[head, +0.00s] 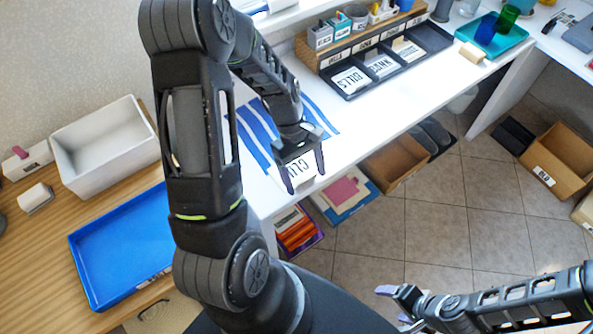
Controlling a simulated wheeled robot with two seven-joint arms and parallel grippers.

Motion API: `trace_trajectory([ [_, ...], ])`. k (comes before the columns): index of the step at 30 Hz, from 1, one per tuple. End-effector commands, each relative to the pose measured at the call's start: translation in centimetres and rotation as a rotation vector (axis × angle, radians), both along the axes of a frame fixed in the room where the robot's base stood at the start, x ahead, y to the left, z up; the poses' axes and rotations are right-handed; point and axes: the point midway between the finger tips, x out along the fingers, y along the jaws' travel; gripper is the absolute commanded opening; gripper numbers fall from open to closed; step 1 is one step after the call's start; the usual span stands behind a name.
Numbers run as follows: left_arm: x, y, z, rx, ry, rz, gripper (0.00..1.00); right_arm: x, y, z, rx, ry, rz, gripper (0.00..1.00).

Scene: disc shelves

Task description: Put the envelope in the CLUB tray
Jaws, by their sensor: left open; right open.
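A white envelope (301,165), with black letters that seem to start "CLU", is at the front edge of the white desk. My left gripper (305,182) is open over it, with one finger on each side, partly hiding it; I cannot tell if they touch. A black sorting tray (401,73) stands further back on the desk. Cards marked "BILLS" (350,80) and, less clearly, "WHITE" (382,66) lie in two of its compartments. The small labels behind the compartments are too small to read surely. My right gripper (394,305) is open and empty at lower right, above the floor.
A wooden organizer (312,58) with small boxes stands behind the black tray. A blue striped mat (258,128) lies under my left arm. A teal tray (505,42) with cups is at back right. A blue tray (85,246) and white bin (104,137) sit left. Boxes stand below the desk.

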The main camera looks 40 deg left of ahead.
Motion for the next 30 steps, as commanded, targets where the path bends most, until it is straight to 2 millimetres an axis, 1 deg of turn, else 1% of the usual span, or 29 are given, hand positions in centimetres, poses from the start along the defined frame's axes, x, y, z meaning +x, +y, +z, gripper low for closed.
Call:
trace_trajectory([
  [11,0.02,0.02,0.03,0.0,0.0,0.0,0.8,-0.01,0.01,-0.01,0.0,0.0,0.0,0.75],
  [30,0.01,0.01,0.04,0.0,0.0,0.0,0.28,0.0,0.0,0.0,0.0,0.0,0.0,0.75],
])
